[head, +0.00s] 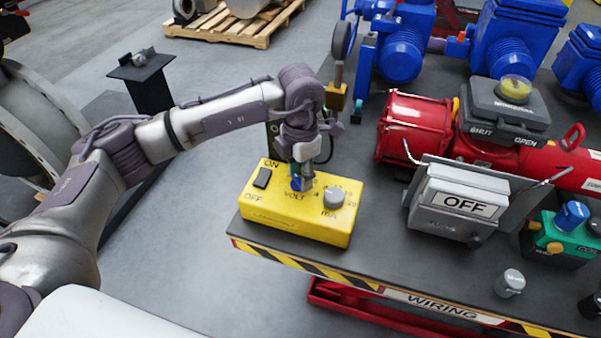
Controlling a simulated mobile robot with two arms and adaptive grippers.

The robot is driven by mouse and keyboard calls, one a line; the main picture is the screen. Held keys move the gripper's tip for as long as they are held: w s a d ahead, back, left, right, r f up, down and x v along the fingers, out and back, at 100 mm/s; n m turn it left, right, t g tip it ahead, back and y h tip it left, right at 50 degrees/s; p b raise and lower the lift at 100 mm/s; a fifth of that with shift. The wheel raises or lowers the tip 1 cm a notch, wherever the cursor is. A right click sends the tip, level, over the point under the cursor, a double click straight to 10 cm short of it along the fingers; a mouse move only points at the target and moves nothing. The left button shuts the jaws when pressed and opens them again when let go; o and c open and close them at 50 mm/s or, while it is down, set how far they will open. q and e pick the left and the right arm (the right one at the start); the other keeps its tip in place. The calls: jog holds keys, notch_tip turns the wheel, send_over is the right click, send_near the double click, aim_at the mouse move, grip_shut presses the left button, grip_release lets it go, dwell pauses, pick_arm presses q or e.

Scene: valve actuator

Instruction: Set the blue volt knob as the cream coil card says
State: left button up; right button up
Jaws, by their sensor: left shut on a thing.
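The yellow box (296,232) sits near the left front corner of the dark bench. The blue volt knob (296,184) is on its top, above the printed word VOLT, and is mostly covered by my left gripper (298,178). My left gripper points down from above and is shut on the blue knob. Which mark the knob points to is hidden. A grey knob (334,197) marked mA, with numbers around it, is to its right. I cannot make out a cream coil card in this view. My right gripper is out of view.
A grey box with an OFF sign (458,205), a red actuator (416,128), a green unit (566,235) and a small grey cylinder (510,282) stand to the right. The bench front between them is clear.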

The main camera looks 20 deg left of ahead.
pick_arm(q)
jog(key=o, duration=1.1)
jog(key=shift+o, duration=0.2)
notch_tip(320, 180, up, 12)
